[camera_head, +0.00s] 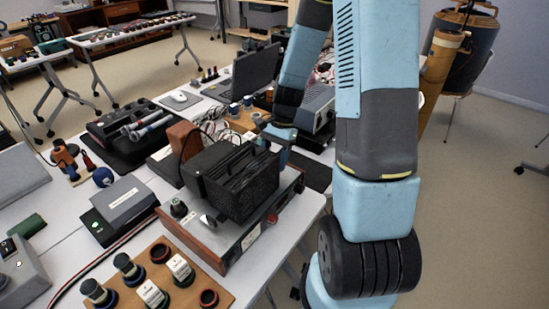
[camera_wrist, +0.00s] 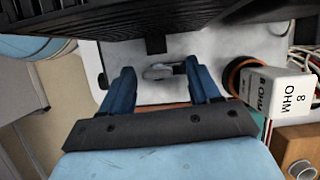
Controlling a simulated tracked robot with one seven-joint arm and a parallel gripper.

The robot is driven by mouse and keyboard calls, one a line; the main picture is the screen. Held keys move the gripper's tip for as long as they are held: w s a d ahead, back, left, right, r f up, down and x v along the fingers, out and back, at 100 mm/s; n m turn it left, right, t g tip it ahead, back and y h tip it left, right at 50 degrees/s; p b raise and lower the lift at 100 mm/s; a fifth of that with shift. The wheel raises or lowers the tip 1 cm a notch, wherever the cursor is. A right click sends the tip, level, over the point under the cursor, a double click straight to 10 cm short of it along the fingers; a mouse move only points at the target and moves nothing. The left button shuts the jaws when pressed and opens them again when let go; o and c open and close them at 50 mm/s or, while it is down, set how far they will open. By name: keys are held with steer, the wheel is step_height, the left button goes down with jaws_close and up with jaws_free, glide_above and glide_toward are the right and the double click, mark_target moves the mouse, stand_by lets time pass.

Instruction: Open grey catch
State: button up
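A small grey catch (camera_wrist: 160,72) shows in the wrist view on a pale plate, under the edge of a black ribbed box. My gripper (camera_wrist: 160,80) has its two blue fingers apart, one on each side of the catch. I cannot tell whether either finger touches it. In the head view the black speaker box (camera_head: 232,180) sits on a wood-sided base unit (camera_head: 240,243). A grey metal piece (camera_head: 208,219) sits at its near left side. My gripper (camera_head: 281,132) is behind the box there, its fingertips mostly hidden.
An orange-ringed socket with a white "8 OHM" block (camera_wrist: 281,93) is close to the right finger. Wires and a wooden board (camera_head: 247,120) lie behind the box. A wooden board with dark knobs (camera_head: 150,285) is at the front. A laptop (camera_head: 250,75) stands farther back.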

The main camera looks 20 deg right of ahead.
steer(key=v, duration=1.3)
steer(key=shift+r, duration=0.4)
steer(key=s+a+r+n+t+h, duration=0.1)
steer(key=s+r+n+t, duration=0.3)
steer(key=s+r, duration=0.4)
steer(key=s+a+r+n+t+h, duration=0.2)
steer(key=s+r+n+t, duration=0.2)
steer(key=s+r, duration=0.5)
steer(key=s+n, duration=0.2)
steer(key=s, duration=0.2)
steer(key=shift+n+h, duration=0.4)
